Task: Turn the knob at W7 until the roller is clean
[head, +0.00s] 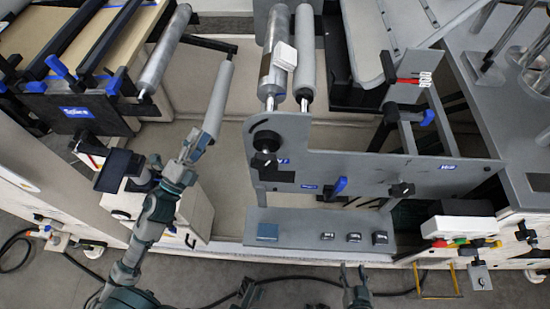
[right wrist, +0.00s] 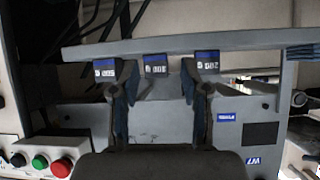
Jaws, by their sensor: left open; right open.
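A grey panel (head: 350,172) carries a label (head: 283,161) that reads W7 in the right wrist view (right wrist: 253,161), upside down there. A round black knob (head: 266,142) sits just above and left of that label. A roller (head: 271,60) with a brownish patch rises behind the panel, with a white block (head: 285,56) against it. My left gripper (head: 193,147) is open and empty, left of the panel and apart from the knob. My right gripper (head: 354,272) is open and empty in front of the panel's lower shelf; its spread fingers show in the right wrist view (right wrist: 161,95).
The shelf (head: 300,228) holds a blue block and three small displays. A blue handle (head: 340,186) and a second black knob (head: 402,190) stick out of the panel. A grey roller (head: 218,97) stands close to my left gripper. Coloured buttons (head: 460,243) sit at right.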

